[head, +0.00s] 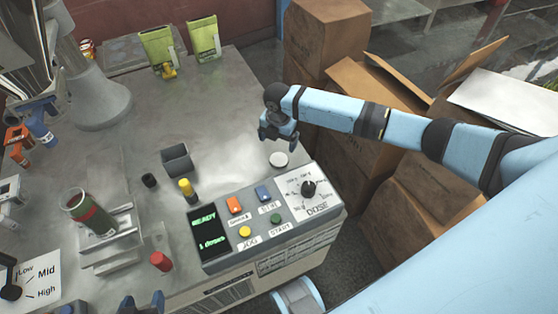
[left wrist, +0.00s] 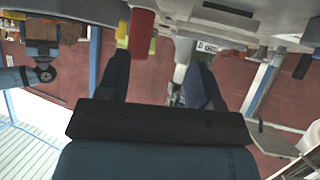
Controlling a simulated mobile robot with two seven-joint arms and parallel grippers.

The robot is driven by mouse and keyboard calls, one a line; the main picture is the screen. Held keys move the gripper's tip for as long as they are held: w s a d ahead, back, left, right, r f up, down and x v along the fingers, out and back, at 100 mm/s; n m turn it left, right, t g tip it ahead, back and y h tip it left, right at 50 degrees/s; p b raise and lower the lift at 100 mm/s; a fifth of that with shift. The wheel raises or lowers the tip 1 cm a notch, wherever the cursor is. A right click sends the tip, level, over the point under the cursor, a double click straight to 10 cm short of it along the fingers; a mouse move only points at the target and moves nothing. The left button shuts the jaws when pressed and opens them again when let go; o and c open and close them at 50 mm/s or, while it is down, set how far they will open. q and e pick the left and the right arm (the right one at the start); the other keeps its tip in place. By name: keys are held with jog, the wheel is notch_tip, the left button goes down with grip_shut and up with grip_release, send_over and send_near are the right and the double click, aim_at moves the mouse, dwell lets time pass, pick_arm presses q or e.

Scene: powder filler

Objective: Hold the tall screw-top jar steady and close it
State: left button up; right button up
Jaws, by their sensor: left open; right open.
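A tall open-topped jar (head: 90,212) with dark reddish contents and a green band stands on the metal stand at the left in the head view. A white round disc (head: 279,160), which looks like a lid, lies flat on the table behind the control panel. My right gripper (head: 277,127) is open and empty just above and behind the disc, apart from it. My left gripper (head: 108,306) is open at the bottom edge of the head view, in front of the stand and away from the jar. Its spread fingers show in the left wrist view (left wrist: 157,62), with nothing between them.
A control panel (head: 212,262) with a dose dial stands at the table's front. A red cylinder (head: 160,261), yellow cylinder (head: 187,190), black cup (head: 149,181) and grey bin (head: 177,160) are nearby. Cardboard boxes (head: 350,110) stand right.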

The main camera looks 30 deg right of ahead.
aim_at(280, 158)
jog(key=shift+f, duration=1.8)
jog(key=f, duration=0.1)
jog(key=f+b, duration=0.1)
jog(key=f, duration=0.3)
jog(key=shift+d+f+b, duration=0.15)
jog(key=shift+d+b, duration=0.1)
jog(key=shift+b, duration=0.15)
jog(key=shift+c, duration=0.4)
jog(key=c, duration=0.9)
